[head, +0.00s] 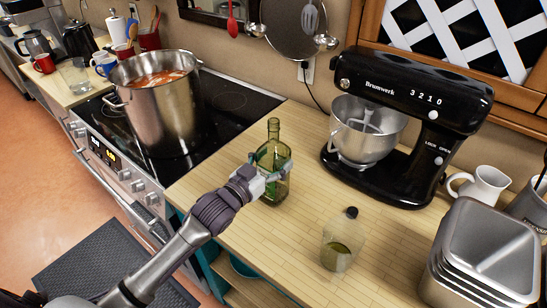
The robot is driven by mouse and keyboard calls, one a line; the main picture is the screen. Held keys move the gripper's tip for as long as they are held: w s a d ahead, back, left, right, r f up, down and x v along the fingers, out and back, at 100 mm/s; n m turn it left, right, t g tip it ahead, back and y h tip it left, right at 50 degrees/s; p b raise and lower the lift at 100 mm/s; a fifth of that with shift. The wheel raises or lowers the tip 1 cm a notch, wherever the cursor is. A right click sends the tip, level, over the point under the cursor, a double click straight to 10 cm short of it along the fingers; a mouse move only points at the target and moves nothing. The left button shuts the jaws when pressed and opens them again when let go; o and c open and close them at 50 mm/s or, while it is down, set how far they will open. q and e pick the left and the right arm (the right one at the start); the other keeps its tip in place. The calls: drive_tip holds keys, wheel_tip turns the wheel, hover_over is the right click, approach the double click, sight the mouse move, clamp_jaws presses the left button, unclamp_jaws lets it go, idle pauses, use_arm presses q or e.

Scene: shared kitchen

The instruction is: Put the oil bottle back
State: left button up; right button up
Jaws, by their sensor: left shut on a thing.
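A green glass bottle (273,171) stands upright at the left part of the wooden counter, close to the stove. My left gripper (266,174) is shut around the middle of this bottle. A second bottle (342,241), clear with a dark cap and yellow-green liquid inside, stands near the counter's front edge, to the right of my gripper. The frame does not show which of the two is the oil bottle. Whether the green bottle touches the counter is hard to tell. My right gripper is not in view.
A steel pot (157,105) with red contents stands on the black stove (227,101) at left. A black stand mixer (407,120) is behind the bottles. Stacked metal pans (487,250) and a white pitcher (483,186) stand at right. Counter between green bottle and mixer is clear.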

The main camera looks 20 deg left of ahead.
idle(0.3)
use_arm(q)
drive_tip(key=o, duration=1.7)
drive_tip(key=shift+f, duration=0.15)
drive_tip(key=shift+b+v, duration=1.45)
drive_tip(key=shift+v, duration=4.6)
